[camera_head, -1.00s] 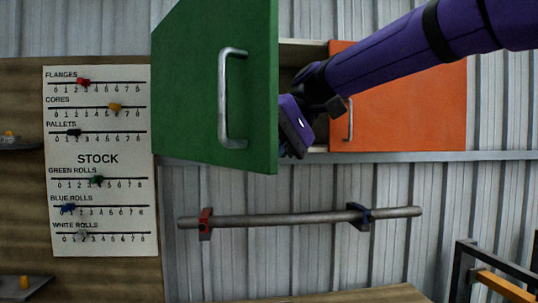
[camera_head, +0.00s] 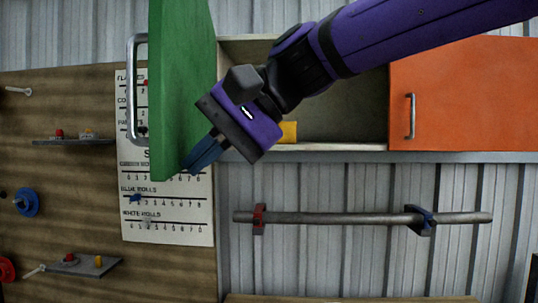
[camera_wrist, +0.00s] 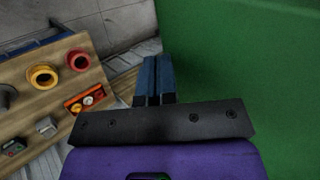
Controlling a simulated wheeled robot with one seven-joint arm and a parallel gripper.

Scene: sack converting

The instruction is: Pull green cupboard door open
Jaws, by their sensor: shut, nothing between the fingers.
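The green cupboard door (camera_head: 180,90) stands wide open, swung out to the left, and is seen nearly edge-on in the head view. Its metal handle (camera_head: 131,90) is on the far left side of the door. My gripper (camera_head: 190,170) is shut and empty on the inner side of the door, with its fingertips close to the lower part of the panel. I cannot tell whether they touch it. In the wrist view the shut fingers (camera_wrist: 154,80) point ahead, with the green door (camera_wrist: 245,70) filling the right side.
The orange door (camera_head: 460,95) beside it is shut. A yellow item (camera_head: 289,131) sits inside the open cupboard. A grey rail (camera_head: 330,218) runs below. A stock chart (camera_head: 180,220) hangs behind the green door. Several coloured things lie on a wooden surface (camera_wrist: 55,110) in the wrist view.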

